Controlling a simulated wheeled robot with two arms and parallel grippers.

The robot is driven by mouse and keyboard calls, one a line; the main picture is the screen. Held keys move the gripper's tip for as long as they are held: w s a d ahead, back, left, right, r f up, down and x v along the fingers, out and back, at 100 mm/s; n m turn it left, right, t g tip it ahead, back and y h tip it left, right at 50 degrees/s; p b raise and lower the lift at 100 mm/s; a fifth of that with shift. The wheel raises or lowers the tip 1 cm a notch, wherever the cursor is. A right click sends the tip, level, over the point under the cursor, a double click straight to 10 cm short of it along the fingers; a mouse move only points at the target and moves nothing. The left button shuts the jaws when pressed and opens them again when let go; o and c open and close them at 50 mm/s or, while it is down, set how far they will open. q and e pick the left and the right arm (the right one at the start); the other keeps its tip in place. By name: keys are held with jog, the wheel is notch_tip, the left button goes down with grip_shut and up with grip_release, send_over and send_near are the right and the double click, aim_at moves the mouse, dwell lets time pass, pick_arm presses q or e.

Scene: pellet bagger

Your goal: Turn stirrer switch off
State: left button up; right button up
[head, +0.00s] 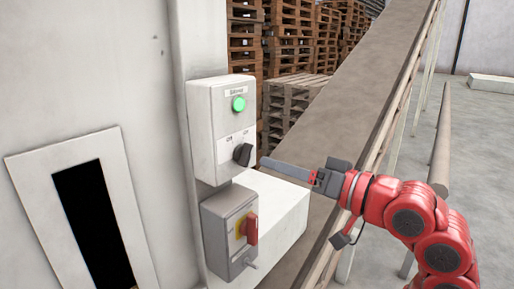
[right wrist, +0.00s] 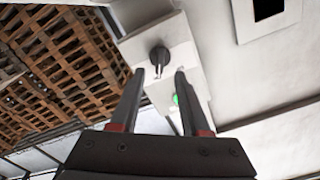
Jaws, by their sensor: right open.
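The stirrer switch is a black rotary knob (head: 242,154) on the front of a pale control box (head: 204,131) with a label at its top. The knob also shows in the right wrist view (right wrist: 159,56), where it lies between and just beyond the fingertips. A green lamp (head: 239,104) glows above the knob. My right gripper (head: 264,162) is open and empty, its fingers pointing left at the knob from close by. In the right wrist view the two fingers (right wrist: 160,73) stand apart, and the knob looks clear of both. My left gripper is not in view.
Below is a grey box (head: 216,232) with a red switch handle (head: 251,228) on a yellow plate. A sloping conveyor (head: 345,95) rises behind my right arm. Stacked wooden pallets (head: 292,38) stand at the back. A dark slot (head: 95,225) opens in the left panel.

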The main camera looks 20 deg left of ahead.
aim_at(250, 157)
jog(key=p+x, duration=0.1)
jog(key=x, duration=0.3)
jog(key=shift+a+r, duration=0.15)
jog(key=shift+a, duration=0.15)
jog(key=shift+w+a+p, duration=0.25)
jog(key=shift+a+p, duration=0.1)
jog(key=shift+a, duration=0.1)
grip_shut()
